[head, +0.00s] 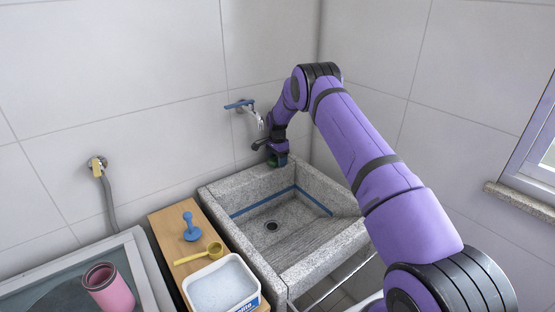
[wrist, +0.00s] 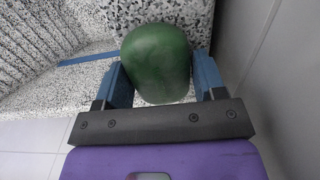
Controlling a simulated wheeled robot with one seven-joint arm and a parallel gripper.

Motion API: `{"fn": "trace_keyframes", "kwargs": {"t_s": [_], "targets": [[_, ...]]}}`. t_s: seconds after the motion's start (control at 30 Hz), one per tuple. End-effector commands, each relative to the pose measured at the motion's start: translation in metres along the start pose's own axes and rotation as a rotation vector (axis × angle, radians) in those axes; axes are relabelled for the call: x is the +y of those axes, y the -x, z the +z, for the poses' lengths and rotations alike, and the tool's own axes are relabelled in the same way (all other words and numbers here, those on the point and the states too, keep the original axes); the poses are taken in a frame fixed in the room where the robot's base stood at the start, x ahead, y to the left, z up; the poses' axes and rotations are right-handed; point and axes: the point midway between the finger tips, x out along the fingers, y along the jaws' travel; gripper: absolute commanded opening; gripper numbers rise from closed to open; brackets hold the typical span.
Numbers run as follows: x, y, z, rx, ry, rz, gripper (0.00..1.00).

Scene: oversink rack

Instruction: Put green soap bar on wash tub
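The green soap bar (wrist: 157,62) is between the blue fingers of my gripper (wrist: 162,82) in the wrist view. Both fingers appear to touch its sides, so my gripper looks shut on it. In the head view, a little of the green soap bar (head: 282,161) shows below my gripper (head: 277,158), at the back corner of the wash tub. The wash tub (head: 226,196) is speckled grey stone with a blue line inside, a drain and a ribbed slope. Its basin looks empty. I cannot tell whether the soap touches the rim.
A blue-handled tap (head: 240,104) is on the wall left of my gripper. A wooden board (head: 168,222) left of the tub holds a blue plunger-like item (head: 191,230), a yellow scoop (head: 203,254) and a white tub of pale contents (head: 243,293).

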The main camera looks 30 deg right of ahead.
Motion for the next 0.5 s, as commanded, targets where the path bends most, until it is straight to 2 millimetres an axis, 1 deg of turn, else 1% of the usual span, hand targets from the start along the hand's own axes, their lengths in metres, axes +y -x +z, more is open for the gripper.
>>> {"fn": "trace_keyframes", "kwargs": {"t_s": [0.03, 0.07, 0.1, 0.37, 0.5], "targets": [[0.000, 0.000, 0.000, 0.000, 0.000, 0.000, 0.76], [0.000, 0.000, 0.000, 0.000, 0.000, 0.000, 0.83], [0.000, 0.000, 0.000, 0.000, 0.000, 0.000, 0.85], [0.000, 0.001, 0.000, 0.000, 0.000, 0.000, 0.85], [-0.001, 0.012, 0.000, 0.001, 0.000, -0.002, 0.85]]}}
